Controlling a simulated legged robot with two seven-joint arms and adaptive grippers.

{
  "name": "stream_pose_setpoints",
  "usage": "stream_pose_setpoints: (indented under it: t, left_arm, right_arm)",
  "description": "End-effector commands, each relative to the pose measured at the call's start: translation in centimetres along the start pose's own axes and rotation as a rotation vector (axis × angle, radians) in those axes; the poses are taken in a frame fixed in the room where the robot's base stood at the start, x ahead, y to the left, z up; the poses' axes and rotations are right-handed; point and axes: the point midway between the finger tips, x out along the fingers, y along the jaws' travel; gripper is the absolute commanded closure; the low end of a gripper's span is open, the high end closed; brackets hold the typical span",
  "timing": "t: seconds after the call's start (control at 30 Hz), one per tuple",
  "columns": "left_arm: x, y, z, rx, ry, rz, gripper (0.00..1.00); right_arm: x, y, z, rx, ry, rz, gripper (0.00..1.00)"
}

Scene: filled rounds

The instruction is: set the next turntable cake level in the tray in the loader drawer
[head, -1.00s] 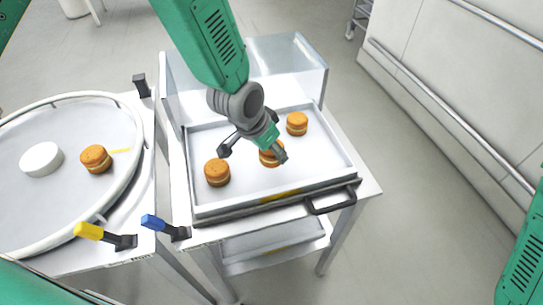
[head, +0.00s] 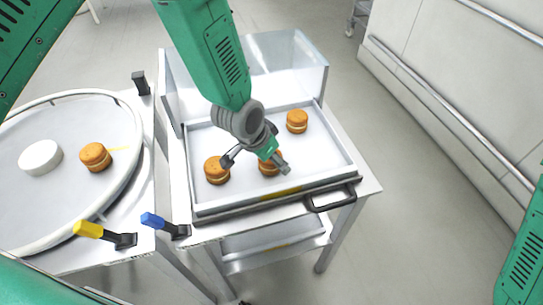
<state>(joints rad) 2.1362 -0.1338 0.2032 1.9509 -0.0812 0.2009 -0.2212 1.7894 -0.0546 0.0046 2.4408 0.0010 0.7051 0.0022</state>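My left gripper (head: 256,163) is over the tray in the drawer, with its fingers spread apart. A brown filled cake (head: 268,168) sits in the middle of the tray (head: 325,160), partly hidden under the gripper. The fingers look apart from its sides. A second cake (head: 217,171) lies level at the tray's left, close to one finger. A third cake (head: 297,121) lies level at the back right. Another cake (head: 95,157) sits on the turntable (head: 70,205) by a yellow mark. My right gripper is out of view; only a green part of that arm shows at the right edge.
A white disc (head: 41,158) lies on the turntable. A yellow-handled lever (head: 90,230) and a blue-handled lever (head: 155,221) stand at the front. The drawer has a black handle (head: 330,200). A clear guard (head: 290,65) stands behind the tray. The tray's right side is bare.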

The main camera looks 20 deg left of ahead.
Motion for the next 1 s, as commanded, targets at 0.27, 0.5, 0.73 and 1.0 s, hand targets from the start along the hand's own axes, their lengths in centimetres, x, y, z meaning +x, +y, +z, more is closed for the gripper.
stream_pose_setpoints:
  t: [0.27, 0.5, 0.73, 1.0]
  left_arm:
    - [-2.6, -0.1, -0.2, -0.001, 0.002, -0.001, 0.27]
    - [-7.9, -0.1, -0.2, -0.001, 0.004, -0.001, 0.27]
    - [-11.3, -0.1, -0.2, -0.001, 0.001, 0.0, 0.27]
    - [-12.2, 0.0, -0.1, -0.001, -0.001, 0.0, 0.27]
  right_arm:
    - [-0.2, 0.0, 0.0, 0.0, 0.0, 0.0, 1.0]
    - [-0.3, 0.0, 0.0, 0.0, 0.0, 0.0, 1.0]
    - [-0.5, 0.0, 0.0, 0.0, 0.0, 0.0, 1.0]
    - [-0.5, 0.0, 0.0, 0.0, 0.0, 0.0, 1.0]
